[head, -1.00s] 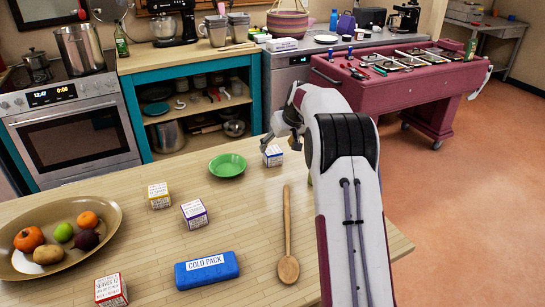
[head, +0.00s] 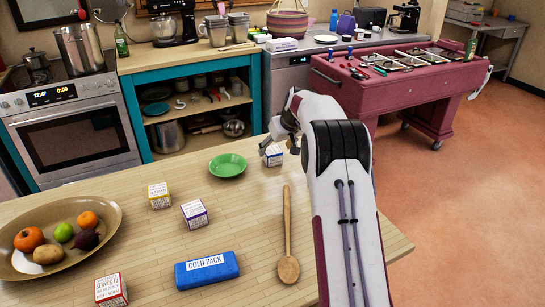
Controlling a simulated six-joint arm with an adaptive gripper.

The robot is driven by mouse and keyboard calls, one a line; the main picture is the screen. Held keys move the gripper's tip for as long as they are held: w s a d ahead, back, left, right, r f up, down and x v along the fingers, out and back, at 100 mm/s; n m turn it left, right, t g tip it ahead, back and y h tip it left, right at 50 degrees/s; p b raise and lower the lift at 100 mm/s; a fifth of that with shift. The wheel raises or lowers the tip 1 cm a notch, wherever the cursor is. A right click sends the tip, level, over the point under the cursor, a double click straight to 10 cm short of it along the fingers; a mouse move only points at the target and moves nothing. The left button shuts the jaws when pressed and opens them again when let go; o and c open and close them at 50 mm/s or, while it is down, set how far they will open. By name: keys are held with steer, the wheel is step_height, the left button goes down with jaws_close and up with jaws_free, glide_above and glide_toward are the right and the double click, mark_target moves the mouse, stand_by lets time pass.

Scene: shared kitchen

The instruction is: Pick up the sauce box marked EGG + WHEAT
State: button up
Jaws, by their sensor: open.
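Several small sauce boxes with printed labels stand apart on the wooden table. A yellow-edged box (head: 159,196) is left of centre and a purple-edged box (head: 194,214) is nearer the middle. A red-edged box (head: 110,290) is at the front left. A blue-edged box (head: 274,155) stands near the far edge, right of the green bowl. The print is too small to tell which says EGG + WHEAT. My gripper (head: 266,148) is open, close to the blue-edged box and partly in front of it. I cannot tell whether it touches the box.
A green bowl (head: 227,166) sits left of the gripper. A wooden spoon (head: 288,240), a blue cold pack (head: 207,270) and a large oval dish (head: 112,220) of fruit and vegetables lie on the table. Bare tabletop lies between the purple-edged box and the spoon.

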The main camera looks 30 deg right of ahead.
mark_target(273, 151)
steer(key=shift+f, duration=0.15)
steer(key=shift+x, duration=2.5)
steer(key=shift+w, duration=0.1)
steer(key=c, duration=1.4)
